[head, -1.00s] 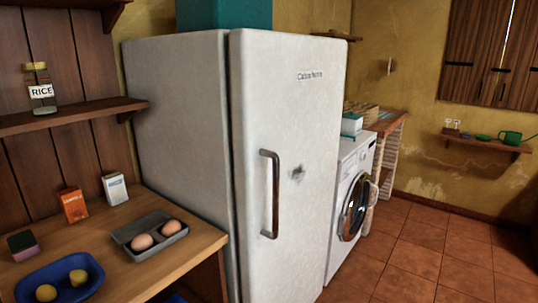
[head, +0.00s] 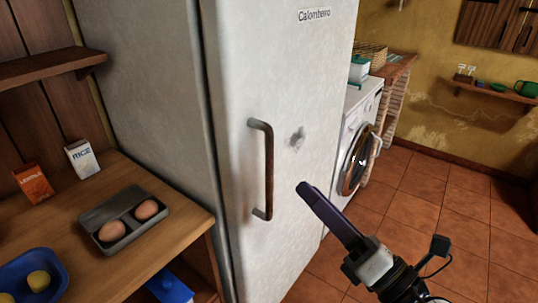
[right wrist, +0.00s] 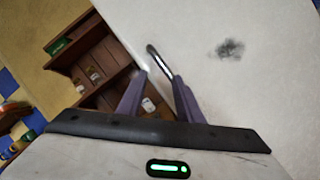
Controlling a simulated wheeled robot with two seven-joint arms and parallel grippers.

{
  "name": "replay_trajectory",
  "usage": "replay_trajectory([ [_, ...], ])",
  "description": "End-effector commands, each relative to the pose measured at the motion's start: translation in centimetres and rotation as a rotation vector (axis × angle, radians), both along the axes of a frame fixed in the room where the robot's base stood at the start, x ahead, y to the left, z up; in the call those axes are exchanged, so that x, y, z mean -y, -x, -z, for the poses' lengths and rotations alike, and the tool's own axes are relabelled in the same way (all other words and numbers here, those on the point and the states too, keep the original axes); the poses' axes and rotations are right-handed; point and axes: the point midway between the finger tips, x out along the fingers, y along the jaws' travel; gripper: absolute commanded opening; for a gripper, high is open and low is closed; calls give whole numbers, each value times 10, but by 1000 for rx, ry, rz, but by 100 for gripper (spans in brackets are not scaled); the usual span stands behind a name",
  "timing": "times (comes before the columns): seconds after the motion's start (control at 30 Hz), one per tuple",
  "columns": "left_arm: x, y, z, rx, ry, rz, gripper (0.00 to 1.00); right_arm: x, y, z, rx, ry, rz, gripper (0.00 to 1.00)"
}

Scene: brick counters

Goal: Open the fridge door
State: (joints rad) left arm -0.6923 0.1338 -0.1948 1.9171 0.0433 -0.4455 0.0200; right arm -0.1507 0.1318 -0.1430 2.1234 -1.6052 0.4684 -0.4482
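The white fridge door (head: 285,75) is shut, with a dark mark on its face. Its vertical metal handle (head: 266,170) is on the left side of the door. My right gripper (head: 309,191) is to the right of the handle and in front of the door, apart from the handle. In the right wrist view, the two purple fingers of this gripper (right wrist: 160,80) are spread with nothing between their tips. The handle (right wrist: 159,60) shows just beyond them, roughly in line with the gap. My left gripper is in neither view.
A wooden counter (head: 180,222) on the left holds a grey tray with two eggs, a blue tray and small boxes. A washing machine (head: 355,135) stands right of the fridge. The tiled floor (head: 440,205) at the right is clear.

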Motion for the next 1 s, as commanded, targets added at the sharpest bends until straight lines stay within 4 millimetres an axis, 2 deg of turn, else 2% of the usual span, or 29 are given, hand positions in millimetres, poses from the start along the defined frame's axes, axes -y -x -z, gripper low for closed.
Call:
replay_trajectory([
  [0.03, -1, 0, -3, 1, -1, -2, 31, -8, -2, -12, 93, 154, -1, 33],
  [0.13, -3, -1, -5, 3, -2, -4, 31, -16, -8, -16, 220, 424, 12, 33],
  [0.2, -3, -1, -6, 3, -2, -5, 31, -17, -14, -15, 275, 567, 26, 33],
  [0.33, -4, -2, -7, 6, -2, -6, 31, -13, -21, -13, 327, 730, 47, 33],
  [0.53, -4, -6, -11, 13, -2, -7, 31, -21, -35, -12, 340, 782, 56, 33],
  [1.0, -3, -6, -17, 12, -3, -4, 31, -74, -92, -12, 338, 777, 56, 33],
])
